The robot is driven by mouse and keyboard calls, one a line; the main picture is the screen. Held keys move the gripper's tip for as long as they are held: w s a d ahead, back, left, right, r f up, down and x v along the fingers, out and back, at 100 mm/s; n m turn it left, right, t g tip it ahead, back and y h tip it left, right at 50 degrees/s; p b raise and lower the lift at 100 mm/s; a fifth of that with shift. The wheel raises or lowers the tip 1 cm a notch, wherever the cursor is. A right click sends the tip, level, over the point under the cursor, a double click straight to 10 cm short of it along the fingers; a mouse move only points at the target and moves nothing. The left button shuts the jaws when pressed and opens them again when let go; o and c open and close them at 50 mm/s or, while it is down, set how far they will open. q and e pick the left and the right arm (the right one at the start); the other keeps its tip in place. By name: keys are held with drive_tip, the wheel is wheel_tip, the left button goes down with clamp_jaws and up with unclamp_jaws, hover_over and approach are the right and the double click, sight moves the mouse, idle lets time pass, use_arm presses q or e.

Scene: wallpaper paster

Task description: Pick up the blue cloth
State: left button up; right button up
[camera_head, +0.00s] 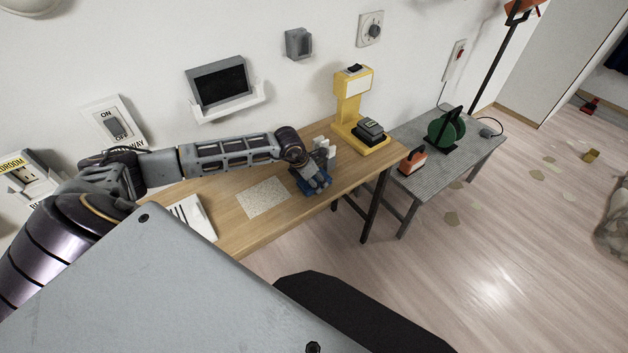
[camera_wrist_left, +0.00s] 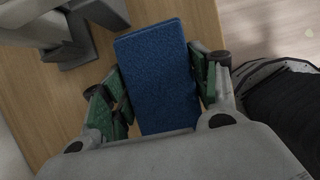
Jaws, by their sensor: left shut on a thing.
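The blue cloth (camera_wrist_left: 160,78) is a flat, rectangular blue piece at the wooden table's surface. In the left wrist view it lies between the two green-padded fingers of my left gripper (camera_wrist_left: 158,95). In the head view my left gripper (camera_head: 316,183) reaches down over the table, and only small blue parts of the cloth (camera_head: 303,187) show around it. The gripper is shut on the cloth. Whether the cloth is clear of the table is hard to tell. My right gripper is not in view.
The wooden table (camera_head: 225,189) also holds a pale speckled sheet (camera_head: 262,197), a white slotted item (camera_head: 192,217) and a yellow stand (camera_head: 350,98) close to the right of the gripper. A grey table (camera_head: 463,157) with a green reel (camera_head: 446,130) stands farther right.

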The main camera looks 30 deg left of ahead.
sight(314, 178)
use_arm(q)
drive_tip(key=shift+s, duration=0.1)
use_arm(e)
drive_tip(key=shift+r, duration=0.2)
use_arm(q)
drive_tip(key=shift+r+p, duration=0.1)
drive_tip(key=shift+p, duration=0.25)
wheel_tip(314, 178, up, 8)
drive_tip(key=shift+r+b, duration=0.25)
drive_tip(key=shift+b, duration=0.2)
drive_tip(key=shift+r, duration=0.75)
drive_tip(key=o, duration=0.4)
drive_tip(key=shift+c, duration=1.3)
drive_tip(key=shift+r, duration=0.1)
drive_tip(key=shift+c, duration=0.2)
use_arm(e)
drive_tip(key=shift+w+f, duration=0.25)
